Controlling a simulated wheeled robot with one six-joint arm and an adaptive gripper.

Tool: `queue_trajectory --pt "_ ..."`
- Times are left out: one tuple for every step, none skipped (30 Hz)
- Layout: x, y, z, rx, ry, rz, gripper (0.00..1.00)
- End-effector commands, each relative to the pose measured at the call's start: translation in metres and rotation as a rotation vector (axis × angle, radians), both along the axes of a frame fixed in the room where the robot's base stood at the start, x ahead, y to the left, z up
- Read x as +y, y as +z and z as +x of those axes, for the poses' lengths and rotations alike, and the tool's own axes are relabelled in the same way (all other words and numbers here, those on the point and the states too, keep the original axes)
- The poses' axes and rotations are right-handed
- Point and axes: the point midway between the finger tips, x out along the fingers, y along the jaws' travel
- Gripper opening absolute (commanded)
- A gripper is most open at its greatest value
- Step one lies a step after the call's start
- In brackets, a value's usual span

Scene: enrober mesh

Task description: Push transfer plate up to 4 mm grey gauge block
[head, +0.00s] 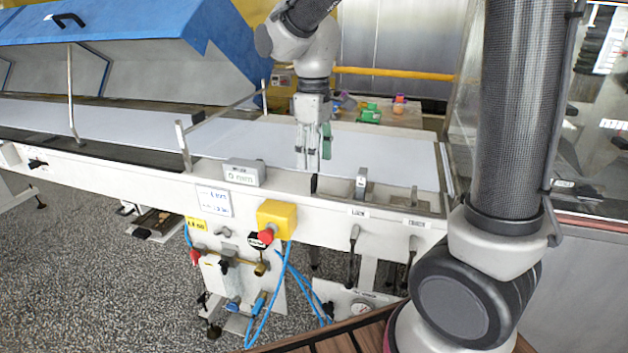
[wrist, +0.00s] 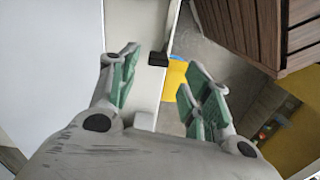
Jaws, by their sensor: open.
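My gripper (head: 313,163) is open and points down over the white conveyor surface near its front rail. In the wrist view its green-padded fingers (wrist: 160,70) stand apart with nothing held between them. A small black tab (head: 315,184) stands at the front rail just below the fingers; a black piece (wrist: 158,58) also shows between them in the wrist view. The flat white surface right of my gripper may be the transfer plate (head: 400,160); its edges are hard to make out. I cannot pick out the 4 mm grey gauge block with certainty.
A grey display box (head: 244,173) and a metal bracket (head: 361,183) stand on the front rail (head: 140,172). A yellow box with a red button (head: 276,219) hangs below. Coloured items (head: 370,112) lie on a table behind. A blue hood (head: 110,35) stands open at left.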

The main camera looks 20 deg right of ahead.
Motion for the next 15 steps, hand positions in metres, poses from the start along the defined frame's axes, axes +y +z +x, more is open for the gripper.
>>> queue_trajectory --pt "0.001 0.008 0.005 -0.019 0.043 0.008 0.48" --pt "0.001 0.008 0.005 -0.019 0.068 0.009 0.48" --pt "0.001 0.008 0.005 -0.016 0.095 0.008 0.48" --pt "0.001 0.007 0.004 -0.015 0.110 0.007 0.48" --pt "0.001 0.005 0.004 -0.015 0.120 0.007 0.48" --pt "0.001 0.002 0.004 -0.013 0.128 0.007 0.48" --pt "0.000 -0.001 0.004 -0.013 0.131 0.007 0.48" --pt "0.000 -0.005 0.003 -0.013 0.132 0.007 0.48" --pt "0.000 -0.011 0.003 -0.011 0.132 0.006 0.48" --pt "0.000 -0.017 0.003 -0.012 0.131 0.007 0.48" --pt "0.000 -0.022 0.003 -0.011 0.131 0.006 0.48" --pt "0.000 -0.029 0.003 -0.011 0.130 0.006 0.48" --pt "0.000 -0.034 0.003 -0.011 0.130 0.006 0.48" --pt "0.000 -0.040 0.003 -0.012 0.129 0.007 0.48" --pt "0.000 -0.046 0.002 -0.011 0.129 0.006 0.48"
